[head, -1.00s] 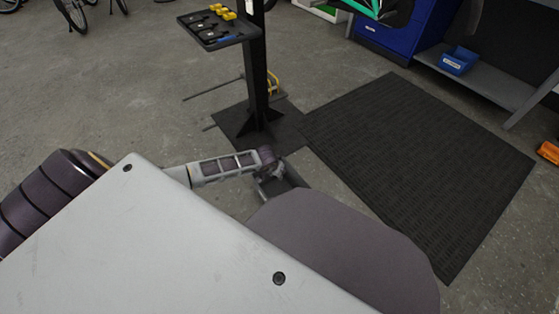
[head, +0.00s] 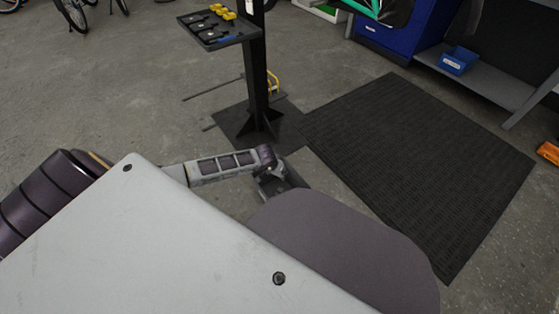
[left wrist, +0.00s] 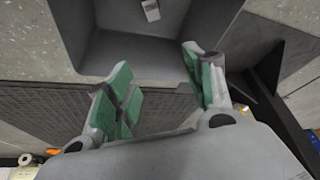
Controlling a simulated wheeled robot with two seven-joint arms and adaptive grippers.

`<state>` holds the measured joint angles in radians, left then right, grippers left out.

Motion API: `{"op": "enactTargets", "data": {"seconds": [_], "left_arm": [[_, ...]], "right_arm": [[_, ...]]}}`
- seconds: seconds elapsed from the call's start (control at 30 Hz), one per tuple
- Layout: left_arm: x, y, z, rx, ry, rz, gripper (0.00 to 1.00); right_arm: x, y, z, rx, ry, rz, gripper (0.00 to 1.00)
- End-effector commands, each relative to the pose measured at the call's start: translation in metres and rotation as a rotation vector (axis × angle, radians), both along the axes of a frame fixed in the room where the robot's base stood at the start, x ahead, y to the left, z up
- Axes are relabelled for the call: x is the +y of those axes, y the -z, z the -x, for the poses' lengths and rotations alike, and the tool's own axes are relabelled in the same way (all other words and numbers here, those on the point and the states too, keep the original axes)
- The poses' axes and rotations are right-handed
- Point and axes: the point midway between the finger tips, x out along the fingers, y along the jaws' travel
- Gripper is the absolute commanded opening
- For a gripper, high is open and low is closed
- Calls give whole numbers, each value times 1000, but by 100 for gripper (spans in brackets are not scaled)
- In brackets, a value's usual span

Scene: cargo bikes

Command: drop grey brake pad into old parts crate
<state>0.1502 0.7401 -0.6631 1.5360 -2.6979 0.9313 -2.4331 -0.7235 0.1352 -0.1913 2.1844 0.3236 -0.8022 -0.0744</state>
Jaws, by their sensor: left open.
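In the left wrist view, my left gripper (left wrist: 157,60) is open, with green pads on its fingers and nothing between them. A dark grey open-topped crate (left wrist: 72,30) lies beyond the fingertips. A small light grey piece (left wrist: 151,10), which looks like the brake pad, lies inside the crate, apart from the fingers. The picture's top edge cuts off part of the crate. In the head view, my left forearm reaches toward the stand's foot, and my own body hides most of the space below. My right gripper is not in view.
A black stand (head: 259,90) carries a tray (head: 217,32) with dark and yellow parts. A black floor mat (head: 415,165) lies to its right. A blue bin (head: 459,61) sits on a low grey shelf (head: 490,88). The floor at left is mostly clear.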

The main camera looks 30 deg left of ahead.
Motion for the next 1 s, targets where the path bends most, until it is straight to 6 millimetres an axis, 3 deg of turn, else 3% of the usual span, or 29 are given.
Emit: {"op": "enactTargets", "data": {"seconds": [1.0], "left_arm": [[-3, -86, 36, 0, 1, -2, 53]], "right_arm": [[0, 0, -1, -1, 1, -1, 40]]}}
